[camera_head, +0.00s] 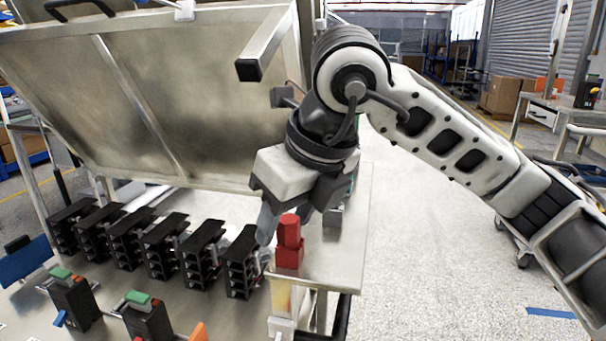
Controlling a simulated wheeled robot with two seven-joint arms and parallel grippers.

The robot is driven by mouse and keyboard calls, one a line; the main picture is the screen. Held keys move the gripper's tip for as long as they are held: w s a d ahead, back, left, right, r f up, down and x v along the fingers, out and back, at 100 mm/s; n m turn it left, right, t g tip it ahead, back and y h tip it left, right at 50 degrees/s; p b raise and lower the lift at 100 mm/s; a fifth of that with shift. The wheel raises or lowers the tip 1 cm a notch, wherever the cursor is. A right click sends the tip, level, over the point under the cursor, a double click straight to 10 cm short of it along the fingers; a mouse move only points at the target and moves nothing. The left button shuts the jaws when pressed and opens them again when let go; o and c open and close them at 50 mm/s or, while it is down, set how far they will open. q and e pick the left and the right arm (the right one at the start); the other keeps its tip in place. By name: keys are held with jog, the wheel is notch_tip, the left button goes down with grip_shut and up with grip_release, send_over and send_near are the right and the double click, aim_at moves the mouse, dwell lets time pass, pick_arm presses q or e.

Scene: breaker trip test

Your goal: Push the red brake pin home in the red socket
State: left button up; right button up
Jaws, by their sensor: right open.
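The red brake pin (289,231) is a small red block standing upright at the near right corner of the metal bench. It sits on the wider red socket (288,260), and part of the pin shows above it. How deep the pin sits inside cannot be told. My right gripper (284,222) points down from above and behind, with its fingers apart near the pin. One finger shows to the left of the pin and the other is partly behind it. Whether a finger touches the pin cannot be told. My left gripper is out of view.
A row of black breaker modules (165,245) stands on the bench left of the socket. Green-topped black devices (148,313) stand nearer. A large tilted metal panel (150,90) rises behind, with a bar end (250,69) jutting near my right arm. Open floor lies at right.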

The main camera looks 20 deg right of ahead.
pick_arm(q)
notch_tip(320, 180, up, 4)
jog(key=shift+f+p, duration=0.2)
jog(key=shift+p, duration=0.75)
pick_arm(e)
jog(key=v, duration=1.6)
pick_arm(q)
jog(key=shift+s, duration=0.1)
pick_arm(e)
jog(key=shift+s, duration=0.1)
